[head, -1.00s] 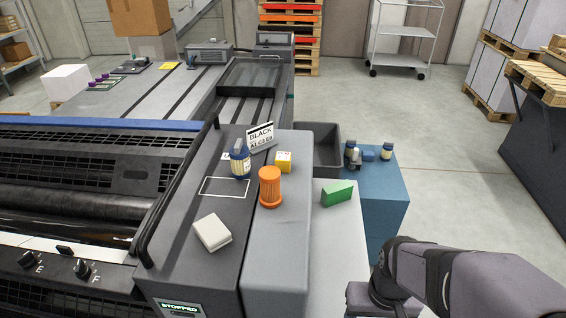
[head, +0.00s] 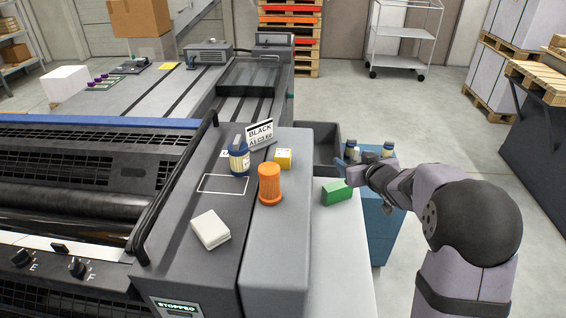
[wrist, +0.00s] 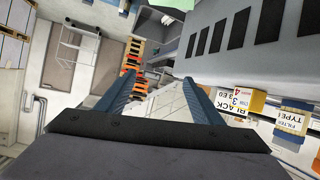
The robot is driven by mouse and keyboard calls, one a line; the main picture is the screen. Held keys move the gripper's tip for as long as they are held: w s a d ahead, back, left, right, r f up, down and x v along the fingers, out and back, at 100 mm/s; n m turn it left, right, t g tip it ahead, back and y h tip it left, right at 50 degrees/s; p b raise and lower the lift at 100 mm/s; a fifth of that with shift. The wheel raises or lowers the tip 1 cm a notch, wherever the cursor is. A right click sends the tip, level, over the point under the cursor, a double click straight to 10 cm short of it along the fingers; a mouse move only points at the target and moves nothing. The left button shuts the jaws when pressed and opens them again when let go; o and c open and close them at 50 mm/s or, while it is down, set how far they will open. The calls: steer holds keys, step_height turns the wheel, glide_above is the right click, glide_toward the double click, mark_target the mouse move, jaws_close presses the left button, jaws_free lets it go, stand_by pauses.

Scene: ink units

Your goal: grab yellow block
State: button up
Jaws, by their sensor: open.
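The yellow block (head: 283,158) sits on the light grey top of the machine, behind the orange cylinder (head: 269,185) and in front of the black-lettered sign (head: 261,133). In the wrist view a yellow block with a white label (wrist: 257,104) shows at the right, outside the jaws. My gripper (head: 346,165) is right of the yellow block in the head view, apart from it, above the area of the green block and the blue cabinet. In the wrist view my gripper (wrist: 158,86) is open, with nothing between its fingers.
A green block (head: 336,193) lies on the white surface below my gripper. A dark bin (head: 325,141) is beside the machine. A blue-and-cream bottle (head: 239,157) stands left of the yellow block. A white block (head: 211,229) lies nearer the front.

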steer(key=w+a+n+y, duration=0.2)
steer(key=w+a+y, duration=0.1)
steer(key=n+g+y+b, duration=0.2)
steer(key=n+g+y, duration=0.4)
steer(key=y, duration=0.4)
glide_toward(283, 153)
steer(key=shift+w+a+f+n+t, duration=0.25)
steer(key=shift+w+a+f, duration=0.1)
steer(key=shift+w, duration=0.2)
steer(key=shift+w+a+f+n+t, duration=0.25)
steer(key=shift+w+a, duration=0.1)
steer(key=shift+w, duration=0.2)
steer(key=shift+s+a+f+g, duration=0.1)
steer(key=shift+s+g, duration=0.2)
steer(key=shift+s+a+n, duration=0.3)
steer(key=shift+a, duration=0.2)
steer(key=shift+p+x, duration=0.6)
steer(key=shift+x, duration=0.45)
steer(key=shift+w+a+r+p, duration=0.15)
steer(key=shift+a+r+p, duration=0.1)
steer(key=shift+a+p, duration=0.15)
steer(key=p+x, duration=0.1)
steer(key=x, duration=0.2)
steer(key=shift+a+r, duration=0.1)
steer(key=shift+a, duration=0.05)
steer(key=shift+w+a+p, duration=0.25)
steer(key=shift+a+p, duration=0.1)
steer(key=shift+a, duration=0.15)
steer(key=shift+c, duration=0.4)
steer(key=c, duration=0.9)
